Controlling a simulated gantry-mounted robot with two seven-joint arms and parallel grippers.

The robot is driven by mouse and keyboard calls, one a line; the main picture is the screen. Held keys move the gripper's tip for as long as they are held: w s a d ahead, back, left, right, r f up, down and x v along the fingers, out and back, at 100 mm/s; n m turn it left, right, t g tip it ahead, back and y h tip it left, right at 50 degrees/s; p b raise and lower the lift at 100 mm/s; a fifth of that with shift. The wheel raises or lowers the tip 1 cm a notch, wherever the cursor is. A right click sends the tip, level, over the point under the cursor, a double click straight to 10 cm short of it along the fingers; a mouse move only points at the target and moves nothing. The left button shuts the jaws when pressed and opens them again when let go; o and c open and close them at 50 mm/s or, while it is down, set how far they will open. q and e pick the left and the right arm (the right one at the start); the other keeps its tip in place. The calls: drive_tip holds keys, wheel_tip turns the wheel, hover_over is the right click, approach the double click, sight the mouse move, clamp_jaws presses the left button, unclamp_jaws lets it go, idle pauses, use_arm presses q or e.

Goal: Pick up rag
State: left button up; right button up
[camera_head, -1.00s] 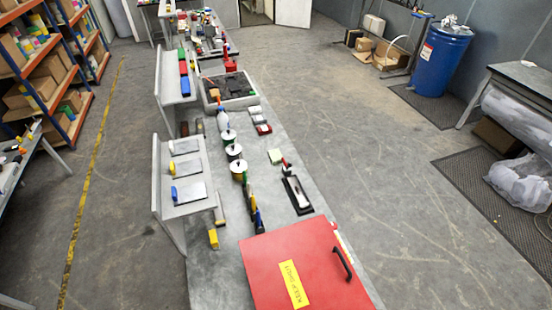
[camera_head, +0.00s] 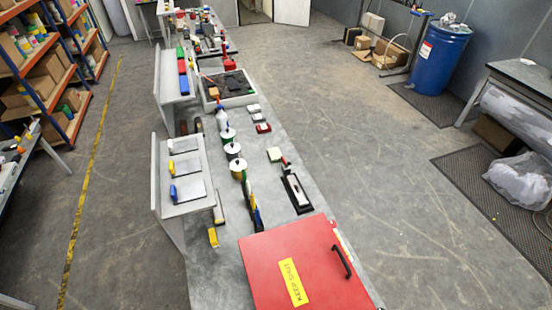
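I cannot pick out a rag with certainty in the head view. A red lidded box (camera_head: 300,262) with a yellow label reading "KEEP SHUT" and a black handle stands shut at the near end of the long grey bench (camera_head: 262,180); its inside is hidden. A small pale green and white piece (camera_head: 274,154) lies on the bench, too small to tell if it is cloth. Small white and red pieces (camera_head: 262,127) lie farther back. Neither of my grippers is in view.
Several tins (camera_head: 238,169), a spray bottle (camera_head: 221,119) and a black tool with a pale block (camera_head: 296,192) stand or lie along the bench. Grey raised shelves (camera_head: 188,190) line its left side. A blue drum (camera_head: 440,58) stands back right. The floor right of the bench is mostly clear.

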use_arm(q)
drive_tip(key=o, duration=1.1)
